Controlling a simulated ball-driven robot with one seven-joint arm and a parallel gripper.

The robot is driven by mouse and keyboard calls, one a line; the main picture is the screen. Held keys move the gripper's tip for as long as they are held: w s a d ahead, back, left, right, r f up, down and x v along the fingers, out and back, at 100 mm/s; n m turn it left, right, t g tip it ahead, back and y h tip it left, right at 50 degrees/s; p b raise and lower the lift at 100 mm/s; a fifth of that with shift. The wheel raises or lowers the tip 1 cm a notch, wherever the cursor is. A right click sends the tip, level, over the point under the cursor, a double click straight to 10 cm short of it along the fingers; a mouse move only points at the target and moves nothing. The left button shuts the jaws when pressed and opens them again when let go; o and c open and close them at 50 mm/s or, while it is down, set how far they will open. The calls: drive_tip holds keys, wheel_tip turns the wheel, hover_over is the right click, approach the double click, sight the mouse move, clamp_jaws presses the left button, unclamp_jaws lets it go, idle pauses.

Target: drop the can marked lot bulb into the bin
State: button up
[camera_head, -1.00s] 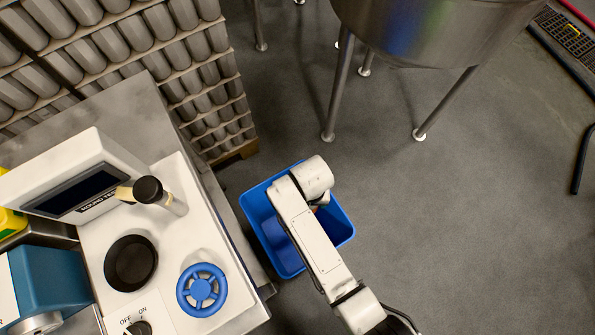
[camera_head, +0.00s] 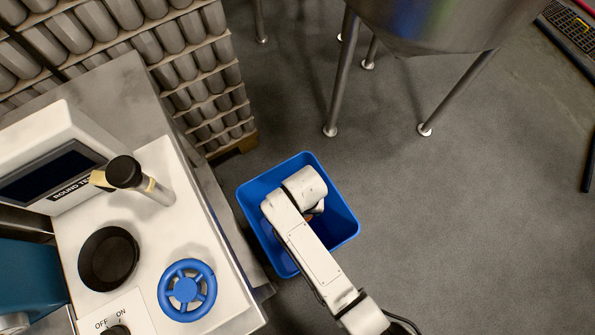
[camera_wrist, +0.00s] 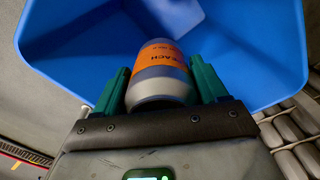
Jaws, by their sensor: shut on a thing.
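My gripper (camera_wrist: 160,82) is shut on a can (camera_wrist: 162,56) in the wrist view, with a green finger on each side. The can is grey metal with an orange band. Part of a dark word on the band reads "EACH"; the smaller print is unreadable, so I cannot confirm the lot mark. The blue bin (camera_wrist: 70,45) lies open beyond and around the can in that view. In the head view, my arm reaches over the bin (camera_head: 342,222). My wrist hides most of the can and gripper there.
A bench (camera_head: 215,235) with a blue handwheel (camera_head: 187,290), a black round cup (camera_head: 108,258) and a display unit (camera_head: 60,175) stands left of the bin. Stacked cans (camera_head: 195,65) stand behind. A steel vessel (camera_head: 440,25) on legs is at the back. Floor right of the bin is clear.

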drive_tip(key=o, duration=1.1)
drive_tip(key=shift+c, duration=0.2)
drive_tip(key=shift+r, duration=0.1)
wheel_tip(320, 180, up, 11)
drive_tip(key=shift+f+p, duration=0.2)
drive_tip(key=shift+p, duration=0.75)
